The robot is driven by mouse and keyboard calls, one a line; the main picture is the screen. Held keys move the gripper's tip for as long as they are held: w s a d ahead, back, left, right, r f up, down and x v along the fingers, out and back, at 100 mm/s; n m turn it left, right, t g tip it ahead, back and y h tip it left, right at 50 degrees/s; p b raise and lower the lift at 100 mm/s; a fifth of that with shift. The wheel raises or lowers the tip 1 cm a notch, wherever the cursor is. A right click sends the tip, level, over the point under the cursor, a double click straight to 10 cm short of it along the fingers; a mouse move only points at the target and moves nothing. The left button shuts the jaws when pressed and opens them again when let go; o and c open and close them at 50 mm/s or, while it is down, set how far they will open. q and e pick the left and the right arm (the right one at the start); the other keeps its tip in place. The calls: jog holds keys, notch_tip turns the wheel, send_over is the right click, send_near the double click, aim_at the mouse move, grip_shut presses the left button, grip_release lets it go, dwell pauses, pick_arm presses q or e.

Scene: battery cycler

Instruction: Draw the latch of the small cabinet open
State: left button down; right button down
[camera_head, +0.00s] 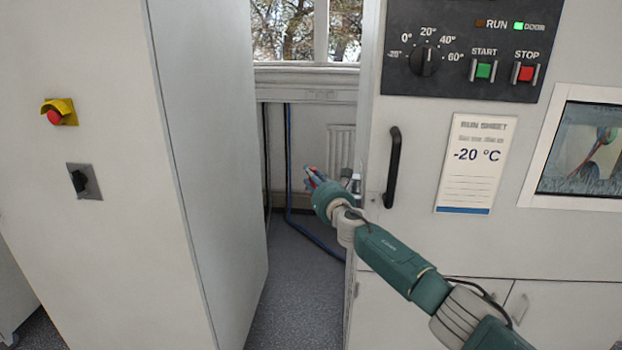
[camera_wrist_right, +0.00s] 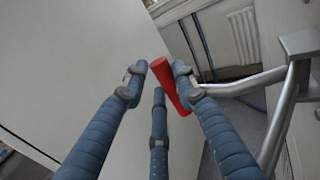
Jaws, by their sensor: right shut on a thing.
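My right gripper (camera_head: 313,178) reaches past the left edge of the right-hand cabinet (camera_head: 400,255), into the gap between two cabinets. In the right wrist view, its blue-grey fingers (camera_wrist_right: 159,78) are closed around a red grip (camera_wrist_right: 170,85), which looks like the latch's handle. A silver bar (camera_wrist_right: 245,84) runs from behind one finger to a metal post (camera_wrist_right: 298,70) at the right; whether it joins the red grip is hidden. I cannot tell from the frames whether the latch is drawn. My left gripper is not in view.
A tall grey cabinet (camera_head: 210,160) with a red stop button (camera_head: 54,116) stands at the left. The right-hand cabinet bears a black handle (camera_head: 391,168) close above my forearm. Blue cable (camera_head: 315,238) and a radiator (camera_head: 340,150) are behind the narrow gap.

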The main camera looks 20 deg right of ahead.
jog(key=c, duration=1.4)
grip_release()
jog(key=shift+d+h, duration=0.3)
jog(key=shift+d, duration=0.45)
jog(key=shift+c, duration=0.2)
jog(key=shift+o, duration=0.4)
jog(key=shift+s+d, duration=0.1)
jog(key=shift+s, duration=0.15)
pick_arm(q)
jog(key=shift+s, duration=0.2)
pick_arm(e)
jog(key=s+a, duration=0.1)
jog(key=s, duration=1.1)
jog(key=shift+a+r, duration=0.25)
jog(key=shift+a+f, duration=0.1)
